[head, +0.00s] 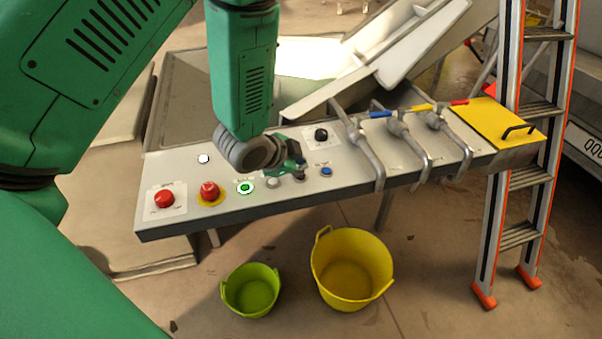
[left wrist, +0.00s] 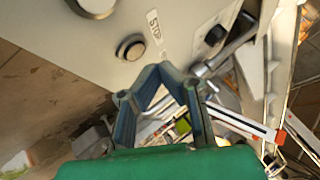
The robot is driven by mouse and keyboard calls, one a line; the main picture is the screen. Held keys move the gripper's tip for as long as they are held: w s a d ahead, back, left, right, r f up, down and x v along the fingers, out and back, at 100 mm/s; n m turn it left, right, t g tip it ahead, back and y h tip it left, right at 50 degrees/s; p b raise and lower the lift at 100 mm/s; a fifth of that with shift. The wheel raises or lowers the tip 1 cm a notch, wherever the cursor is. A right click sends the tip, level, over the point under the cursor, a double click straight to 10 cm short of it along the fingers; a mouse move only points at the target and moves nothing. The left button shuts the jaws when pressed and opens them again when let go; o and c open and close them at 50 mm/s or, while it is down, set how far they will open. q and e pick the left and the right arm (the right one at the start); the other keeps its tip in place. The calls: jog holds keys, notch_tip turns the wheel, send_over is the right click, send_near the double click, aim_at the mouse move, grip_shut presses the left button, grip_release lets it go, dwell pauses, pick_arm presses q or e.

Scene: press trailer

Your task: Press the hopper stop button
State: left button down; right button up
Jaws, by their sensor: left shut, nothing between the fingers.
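The control panel (head: 360,186) has a row of buttons along its front edge. My left gripper (head: 296,168) is shut and empty, over the middle of this row. A grey button (head: 300,177) shows just below its fingertips, and another grey button (head: 271,179) is partly hidden to the left. In the left wrist view, a round button (left wrist: 130,47) in a metal ring sits beside a STOP label (left wrist: 154,24). My closed fingertips (left wrist: 163,68) appear close to it; I cannot tell whether they touch. The word hopper is not readable. My right gripper is not in view.
A lit green button (head: 245,187), a red button on yellow (head: 209,191) and a large red button (head: 164,199) lie left. A blue button (head: 326,171), black knob (head: 321,134) and pipes with valve handles (head: 405,134) lie right. A ladder (head: 535,145) stands farther right.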

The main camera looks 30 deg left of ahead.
aim_at(300, 176)
pick_arm(q)
jog(key=shift+r+p, duration=1.75)
jog(key=shift+r, duration=0.5)
jog(key=shift+f, duration=0.1)
